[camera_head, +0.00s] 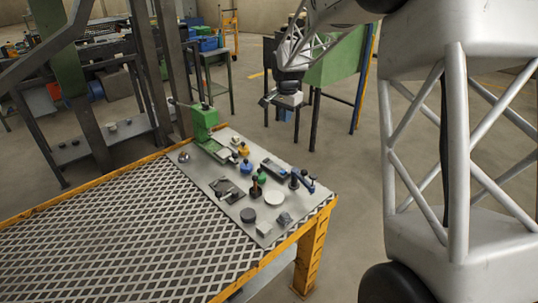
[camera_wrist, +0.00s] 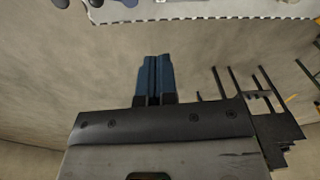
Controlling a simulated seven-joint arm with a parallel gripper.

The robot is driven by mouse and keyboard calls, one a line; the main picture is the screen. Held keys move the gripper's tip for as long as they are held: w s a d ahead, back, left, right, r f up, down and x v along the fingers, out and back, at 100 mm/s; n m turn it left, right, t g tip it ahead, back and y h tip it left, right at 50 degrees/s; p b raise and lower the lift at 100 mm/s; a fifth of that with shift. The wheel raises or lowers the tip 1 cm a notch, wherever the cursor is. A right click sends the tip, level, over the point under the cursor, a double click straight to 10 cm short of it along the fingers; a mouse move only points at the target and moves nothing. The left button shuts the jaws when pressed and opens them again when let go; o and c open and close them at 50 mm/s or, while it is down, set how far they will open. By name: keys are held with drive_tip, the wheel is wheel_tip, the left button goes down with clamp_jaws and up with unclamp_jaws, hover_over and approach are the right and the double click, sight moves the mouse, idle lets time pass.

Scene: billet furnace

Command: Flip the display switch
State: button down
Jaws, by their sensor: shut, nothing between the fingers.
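My gripper (camera_head: 285,115) hangs in the air to the right of and behind the grey control panel (camera_head: 228,199), apart from it. In the wrist view its blue fingers (camera_wrist: 155,62) are pressed together with nothing between them. The panel carries several controls: a blue lever (camera_head: 304,181) at the right, a green-topped knob (camera_head: 262,178), a blue knob (camera_head: 246,167) and a yellow knob (camera_head: 244,150). Small box-like parts also sit on it. I cannot tell which one is the display switch. The panel's edge shows at the top of the wrist view (camera_wrist: 200,11).
The panel lies on an orange-framed table (camera_head: 316,240) with a mesh top (camera_head: 120,235). A green device (camera_head: 205,122) stands at the panel's back left. A green cabinet on legs (camera_head: 335,65) stands behind my gripper. The floor between table and cabinet is clear.

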drive_tip(key=w+a+f+m, duration=0.1)
drive_tip(key=w+a+f, duration=0.5)
drive_tip(key=w+f, duration=0.4)
drive_tip(key=shift+m, duration=0.3)
drive_tip(key=shift+s+a+r, duration=0.15)
drive_tip(key=shift+a, duration=0.1)
drive_tip(key=shift+s+a+r, duration=0.25)
drive_tip(key=shift+s+a, duration=0.05)
idle(0.4)
wheel_tip(320, 180, up, 14)
drive_tip(key=s+a, duration=0.1)
drive_tip(key=shift+s+a, duration=0.3)
drive_tip(key=shift+a, duration=0.05)
idle(0.4)
idle(0.4)
